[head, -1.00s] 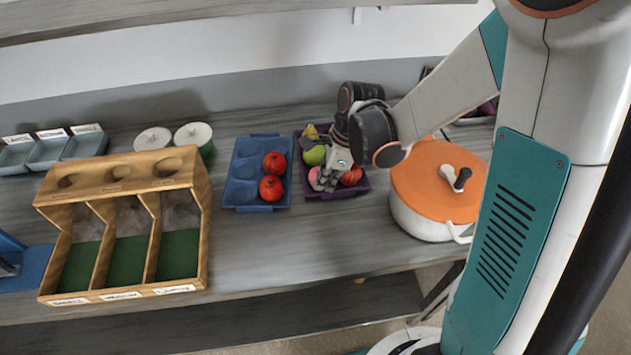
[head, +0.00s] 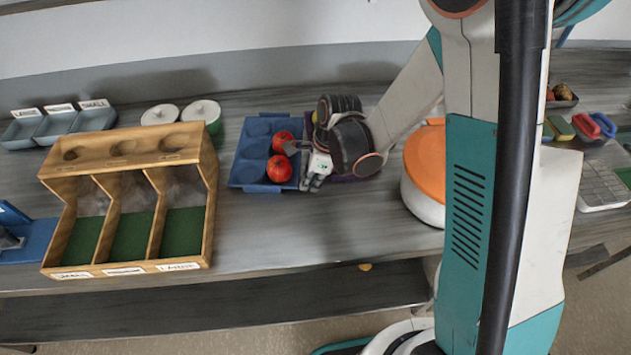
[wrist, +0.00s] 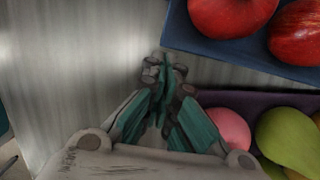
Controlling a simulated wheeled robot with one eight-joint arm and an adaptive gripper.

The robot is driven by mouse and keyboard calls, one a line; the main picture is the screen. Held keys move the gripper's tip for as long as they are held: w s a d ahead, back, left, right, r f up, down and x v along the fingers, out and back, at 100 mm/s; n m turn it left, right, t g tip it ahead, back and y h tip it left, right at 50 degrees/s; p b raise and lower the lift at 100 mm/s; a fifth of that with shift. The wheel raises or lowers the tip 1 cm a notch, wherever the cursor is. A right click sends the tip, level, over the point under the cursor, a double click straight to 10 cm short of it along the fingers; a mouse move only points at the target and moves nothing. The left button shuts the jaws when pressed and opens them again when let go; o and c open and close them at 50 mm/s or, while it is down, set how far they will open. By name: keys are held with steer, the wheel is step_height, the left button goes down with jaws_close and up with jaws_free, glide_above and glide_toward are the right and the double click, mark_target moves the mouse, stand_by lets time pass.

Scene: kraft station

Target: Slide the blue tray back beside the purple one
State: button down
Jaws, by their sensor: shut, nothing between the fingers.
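The blue tray (head: 243,173) lies on the counter with two red apples (head: 280,168) in its right-hand cups. It also shows at the upper right of the wrist view (wrist: 205,45). The purple tray (wrist: 228,101) is just beside it, with pink and green fruit inside. A thin wedge of bare counter shows between the two trays in the wrist view. In the head view my arm hides most of the purple tray (head: 307,121). My gripper (head: 313,184) is shut and empty, pointing down by the near end of the gap. In the wrist view its fingertips (wrist: 164,68) are close to the blue tray's corner.
A pot with an orange lid (head: 424,165) stands right of the trays. A wooden sorting box (head: 130,147) is to the left, and lidded jars (head: 201,111) are behind it. The counter (head: 290,230) in front of the trays is clear.

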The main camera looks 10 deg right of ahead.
steer(key=shift+w+a+b, duration=0.25)
steer(key=shift+a+b, duration=0.1)
steer(key=shift+a, duration=0.95)
steer(key=shift+d, duration=0.1)
